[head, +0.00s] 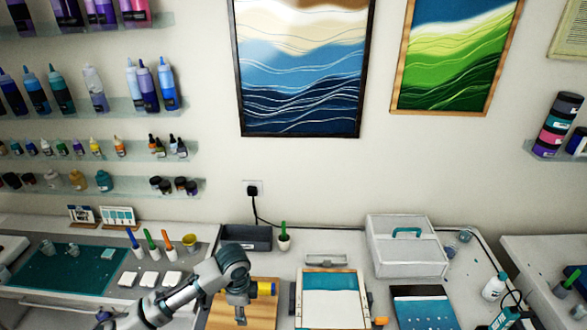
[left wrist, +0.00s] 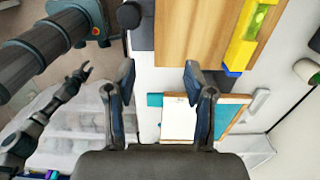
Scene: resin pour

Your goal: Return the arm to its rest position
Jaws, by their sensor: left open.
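My left arm reaches in from the lower left of the head view. Its left gripper (head: 238,312) hangs over a wooden board (head: 262,318), with a yellow level (head: 266,289) beside it. In the left wrist view its two fingers (left wrist: 160,80) stand wide apart with nothing between them. The wooden board (left wrist: 190,30) and the level (left wrist: 245,45) lie beyond the fingertips. My right gripper (left wrist: 80,76) shows small at the left of the left wrist view; its fingers look apart and empty. The head view does not show it.
A framed teal-and-white panel (head: 330,282) lies right of the board. A white caddy with a teal handle (head: 408,255) stands behind it. A grey bin (head: 246,238) and a small pot (head: 284,242) stand at the wall. A teal mat (head: 75,268) lies left.

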